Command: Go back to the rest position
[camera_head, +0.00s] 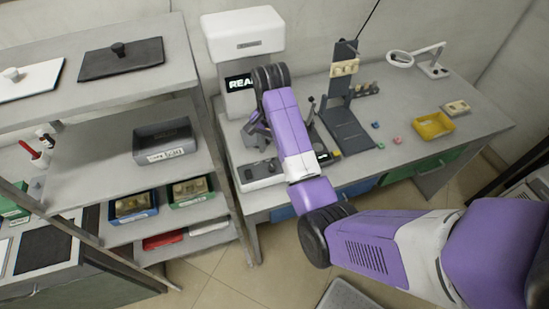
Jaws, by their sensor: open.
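My purple and white arm reaches from the lower right up to the workbench (400,105). Its end points down at the white machine with a lit display (238,83). My gripper (255,128) shows only partly, as small grey parts beside the arm's dark wrist, in front of the machine. I see nothing held in it, though the arm hides part of it. Whether its tips touch the machine I cannot tell.
A grey shelf rack (75,180) stands at left, holding a grey bin (165,141) and several boxes. A dark press stand (345,120), a yellow tray (433,125) and a white ring lamp (402,59) are on the bench. Tiled floor (200,270) shows between rack and arm.

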